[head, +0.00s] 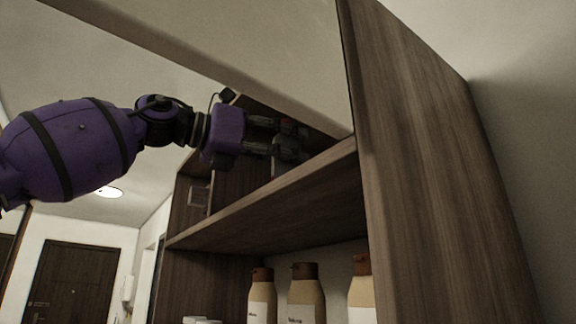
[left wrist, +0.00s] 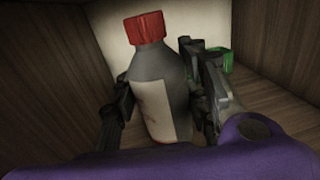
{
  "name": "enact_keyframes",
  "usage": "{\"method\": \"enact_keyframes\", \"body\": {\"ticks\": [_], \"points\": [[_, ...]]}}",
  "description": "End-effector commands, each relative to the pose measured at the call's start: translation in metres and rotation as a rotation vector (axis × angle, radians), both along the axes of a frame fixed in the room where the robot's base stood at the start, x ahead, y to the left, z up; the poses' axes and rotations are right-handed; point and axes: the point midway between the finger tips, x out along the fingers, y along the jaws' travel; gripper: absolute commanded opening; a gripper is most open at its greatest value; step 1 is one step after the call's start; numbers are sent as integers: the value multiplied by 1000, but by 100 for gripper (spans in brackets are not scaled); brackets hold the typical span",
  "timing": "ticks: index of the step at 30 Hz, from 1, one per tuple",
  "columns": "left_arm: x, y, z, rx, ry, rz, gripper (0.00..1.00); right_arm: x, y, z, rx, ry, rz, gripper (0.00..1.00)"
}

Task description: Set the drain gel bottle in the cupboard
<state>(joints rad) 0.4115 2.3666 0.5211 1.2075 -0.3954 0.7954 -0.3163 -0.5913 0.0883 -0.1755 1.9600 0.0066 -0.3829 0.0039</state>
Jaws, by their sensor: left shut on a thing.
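The drain gel bottle (left wrist: 162,95) is dark grey with a red cap and a pale label. In the left wrist view it stands between the fingers of my left gripper (left wrist: 160,112), which is shut on it, inside a wood-walled compartment. In the head view my left gripper (head: 284,142) reaches into the upper compartment of the cupboard (head: 270,205), above its shelf board. There the bottle is mostly hidden by the fingers and the pale panel. I cannot tell whether its base touches the shelf. My right gripper is not in view.
A pale panel (head: 250,45) slants across the top of the opening. The wooden side wall (head: 430,170) bounds the right. Several tan bottles with brown caps, one in the middle (head: 305,295), stand below. A green object (left wrist: 221,60) lies behind my right-hand finger in the wrist view.

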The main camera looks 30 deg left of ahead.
Motion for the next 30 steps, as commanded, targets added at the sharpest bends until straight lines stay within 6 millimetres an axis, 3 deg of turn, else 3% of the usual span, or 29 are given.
{"method": "enact_keyframes", "body": {"ticks": [6, 19, 20, 21, 24, 30], "points": [[-2, -1, -23, -1, -4, -2, 4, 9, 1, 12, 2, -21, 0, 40], [3, -1, -33, -1, -2, 0, 4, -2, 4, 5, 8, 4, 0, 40], [3, -1, -33, -1, -1, 0, 45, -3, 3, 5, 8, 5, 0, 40], [4, -1, -33, 0, 0, 0, 50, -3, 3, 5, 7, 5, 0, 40], [4, -1, -33, 0, 0, 0, 60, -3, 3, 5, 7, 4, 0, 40], [4, -1, -33, 0, 0, 0, 60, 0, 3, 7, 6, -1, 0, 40]]}}
